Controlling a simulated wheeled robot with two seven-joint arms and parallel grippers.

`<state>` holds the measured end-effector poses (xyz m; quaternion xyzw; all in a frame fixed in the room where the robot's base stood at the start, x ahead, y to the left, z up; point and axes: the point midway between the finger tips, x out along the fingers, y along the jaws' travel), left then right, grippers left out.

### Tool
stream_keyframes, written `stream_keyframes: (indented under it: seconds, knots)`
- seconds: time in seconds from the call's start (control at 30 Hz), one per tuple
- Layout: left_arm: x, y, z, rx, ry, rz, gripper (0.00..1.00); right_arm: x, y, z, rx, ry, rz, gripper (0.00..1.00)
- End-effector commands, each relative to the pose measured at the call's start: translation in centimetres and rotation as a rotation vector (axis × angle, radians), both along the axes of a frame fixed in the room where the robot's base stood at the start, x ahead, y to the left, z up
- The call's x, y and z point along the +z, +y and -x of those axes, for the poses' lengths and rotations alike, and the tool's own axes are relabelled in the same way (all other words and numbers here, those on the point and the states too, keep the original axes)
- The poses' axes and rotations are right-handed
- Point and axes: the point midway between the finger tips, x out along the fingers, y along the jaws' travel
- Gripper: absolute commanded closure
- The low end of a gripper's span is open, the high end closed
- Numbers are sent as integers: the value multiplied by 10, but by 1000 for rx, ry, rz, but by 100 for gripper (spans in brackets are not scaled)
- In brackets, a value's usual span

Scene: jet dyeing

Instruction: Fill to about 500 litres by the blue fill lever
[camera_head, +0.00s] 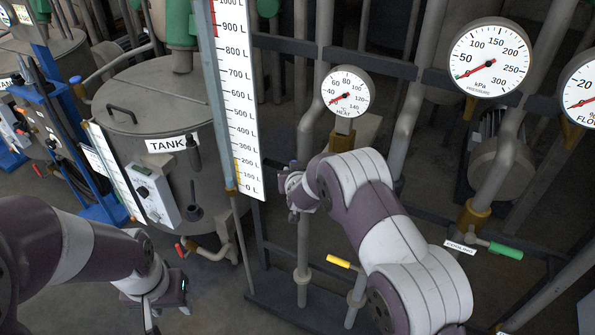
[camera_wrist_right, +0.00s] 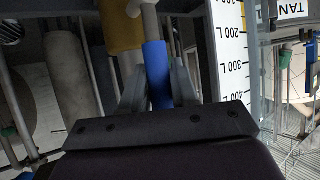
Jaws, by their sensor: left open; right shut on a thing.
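The blue fill lever (camera_wrist_right: 158,75) stands between the two fingers of my right gripper (camera_wrist_right: 158,85), which is shut on it, in the right wrist view. In the head view my right gripper (camera_head: 292,195) is beside the lower part of the litre scale, and my own arm hides the lever. The white litre scale (camera_head: 238,110) runs from 0 to above 1000 L, with a grey sight tube (camera_head: 215,90) along its left edge. I cannot tell the liquid level in it. My left gripper (camera_head: 163,300) is open and empty at lower left.
A grey lidded tank (camera_head: 160,110) labelled TANK with a white control box (camera_head: 153,195) stands left. A heat gauge (camera_head: 345,93), pressure gauge (camera_head: 490,58) and flow gauge (camera_head: 583,88) sit among pipes. A yellow lever (camera_head: 339,261) and green cooling lever (camera_head: 505,250) are near my right arm.

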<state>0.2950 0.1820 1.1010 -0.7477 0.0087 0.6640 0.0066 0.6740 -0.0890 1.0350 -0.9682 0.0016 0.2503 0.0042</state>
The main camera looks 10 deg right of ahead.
Motion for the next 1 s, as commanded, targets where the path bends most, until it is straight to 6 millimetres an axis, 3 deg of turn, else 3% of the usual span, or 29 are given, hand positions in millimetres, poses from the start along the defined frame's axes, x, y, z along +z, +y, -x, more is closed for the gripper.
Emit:
stream_keyframes:
  seconds: [0.5, 0.53, 0.6, 1.0]
  knots:
    - [2, 0, 0, 0, 0, 0, 50, 0, 2, -1, 3, 10, 21, 100]
    - [2, 0, 0, 0, 0, 0, 50, 0, 2, -1, 3, 10, 21, 68]
    - [2, 0, 0, 0, 0, 0, 50, 0, 2, -1, 2, 10, 20, 50]
    - [-1, 0, 0, 0, 0, 0, 50, 5, 2, 7, 1, 9, 20, 50]
